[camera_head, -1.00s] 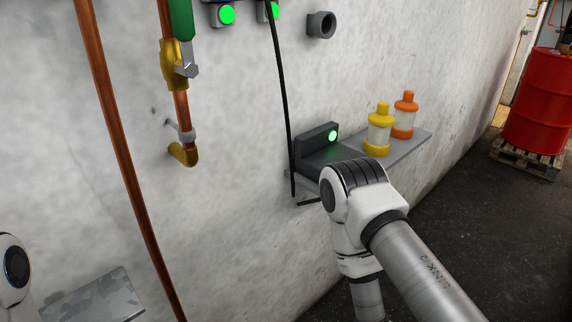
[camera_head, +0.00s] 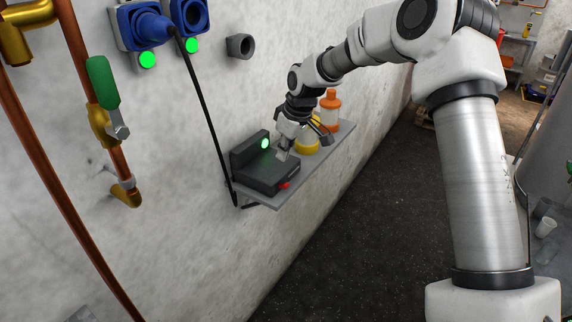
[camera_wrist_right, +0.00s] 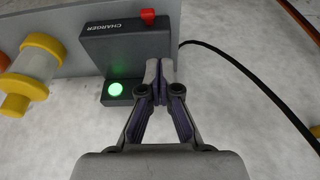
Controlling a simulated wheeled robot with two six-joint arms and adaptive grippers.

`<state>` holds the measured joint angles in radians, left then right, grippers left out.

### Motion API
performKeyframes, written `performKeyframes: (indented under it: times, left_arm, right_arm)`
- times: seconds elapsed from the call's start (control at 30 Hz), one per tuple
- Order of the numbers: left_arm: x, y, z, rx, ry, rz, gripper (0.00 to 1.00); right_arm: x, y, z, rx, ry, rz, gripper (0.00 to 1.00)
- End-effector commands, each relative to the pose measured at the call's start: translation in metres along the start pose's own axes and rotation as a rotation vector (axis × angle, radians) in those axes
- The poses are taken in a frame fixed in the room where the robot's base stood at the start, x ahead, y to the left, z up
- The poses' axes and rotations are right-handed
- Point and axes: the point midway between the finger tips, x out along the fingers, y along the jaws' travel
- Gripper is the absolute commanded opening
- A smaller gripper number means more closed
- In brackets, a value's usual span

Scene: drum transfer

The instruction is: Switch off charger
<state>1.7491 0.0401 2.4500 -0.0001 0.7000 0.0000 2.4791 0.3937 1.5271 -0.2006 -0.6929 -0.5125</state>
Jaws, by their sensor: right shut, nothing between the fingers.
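The charger (camera_head: 262,173) is a black box with a raised back on the wall shelf. Its round lamp (camera_head: 265,143) glows green, and a red switch (camera_head: 284,185) sits at its front edge. The wrist view shows the charger (camera_wrist_right: 125,50) with its label, the red switch (camera_wrist_right: 148,17) and the green lamp (camera_wrist_right: 115,89). My right gripper (camera_head: 283,154) is shut and empty, with its fingertips over the charger. In the wrist view its closed tips (camera_wrist_right: 160,66) lie in front of the charger's edge; whether they touch is unclear. My left gripper is not in view.
A black cable (camera_head: 208,118) runs from a blue plug (camera_head: 147,27) down to the charger. The dark floor right of the shelf is clear.

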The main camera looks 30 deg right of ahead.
Motion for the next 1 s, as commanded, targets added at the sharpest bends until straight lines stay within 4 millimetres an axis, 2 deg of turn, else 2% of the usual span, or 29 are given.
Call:
performKeyframes:
  times: [0.03,0.13,0.47,0.67,1.0]
  left_arm:
    - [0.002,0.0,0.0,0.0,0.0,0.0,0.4]
    - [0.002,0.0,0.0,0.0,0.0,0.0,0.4]
    - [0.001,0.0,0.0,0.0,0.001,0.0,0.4]
    - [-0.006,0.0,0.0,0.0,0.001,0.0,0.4]
    - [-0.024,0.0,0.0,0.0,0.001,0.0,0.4]
  right_arm:
    - [-0.02,0.01,-0.005,-0.01,0.011,0.002,0.0]
    - [-0.04,0.018,-0.007,-0.026,0.012,0.002,0.0]
    - [-0.04,0.017,-0.007,-0.026,0.009,0.001,0.0]
    - [-0.018,0.017,-0.007,-0.025,0.005,-0.001,0.0]
    - [0.056,0.017,-0.007,-0.025,0.004,0.0,0.0]
